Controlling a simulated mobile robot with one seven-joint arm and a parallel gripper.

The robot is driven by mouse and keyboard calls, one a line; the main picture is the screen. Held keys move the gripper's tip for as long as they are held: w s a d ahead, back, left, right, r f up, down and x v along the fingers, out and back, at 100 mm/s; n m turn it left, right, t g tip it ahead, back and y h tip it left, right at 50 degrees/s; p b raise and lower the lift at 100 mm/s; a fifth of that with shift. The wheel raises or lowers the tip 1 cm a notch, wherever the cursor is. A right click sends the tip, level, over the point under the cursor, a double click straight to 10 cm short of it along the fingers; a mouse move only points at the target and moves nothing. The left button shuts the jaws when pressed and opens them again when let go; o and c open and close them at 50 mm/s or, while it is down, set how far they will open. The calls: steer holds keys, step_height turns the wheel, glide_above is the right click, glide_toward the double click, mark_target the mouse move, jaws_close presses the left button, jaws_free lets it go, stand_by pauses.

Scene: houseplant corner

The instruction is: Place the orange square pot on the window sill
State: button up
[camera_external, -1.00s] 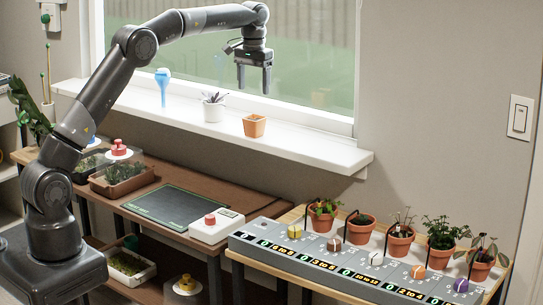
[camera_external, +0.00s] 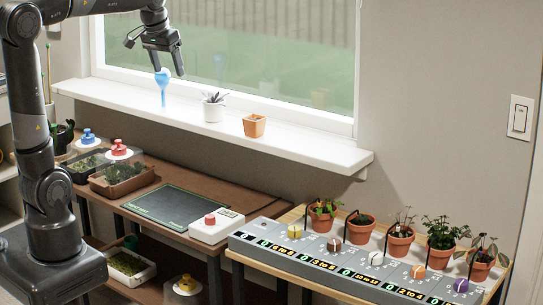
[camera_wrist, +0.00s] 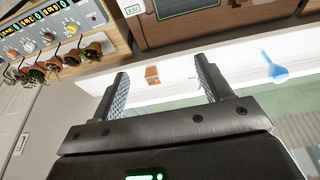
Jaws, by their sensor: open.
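The small orange square pot (camera_external: 254,126) stands upright on the white window sill (camera_external: 310,145), right of the white pot with a plant. It also shows in the wrist view (camera_wrist: 152,75), between my two fingers but farther off. My gripper (camera_external: 165,72) is open and empty. In the external view it hangs above the sill's left part, over the blue watering bulb and well left of the orange pot. Nothing touches the orange pot.
A blue bulb (camera_external: 163,87) and a white pot with a plant (camera_external: 213,107) stand on the sill left of the orange pot. The sill's right end is clear. Window glass backs the sill. Below are a brown bench (camera_external: 220,183) and a grey panel with several potted plants (camera_external: 340,262).

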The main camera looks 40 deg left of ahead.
steer(key=s+a+f+t, duration=0.1)
steer(key=s+f, duration=0.3)
steer(key=s, duration=0.5)
steer(key=s+a+f+t, duration=0.1)
steer(key=s+a+f, duration=0.1)
steer(key=s+f, duration=0.3)
steer(key=s, duration=0.4)
steer(key=shift+s+f, duration=0.25)
steer(key=shift+s, duration=0.1)
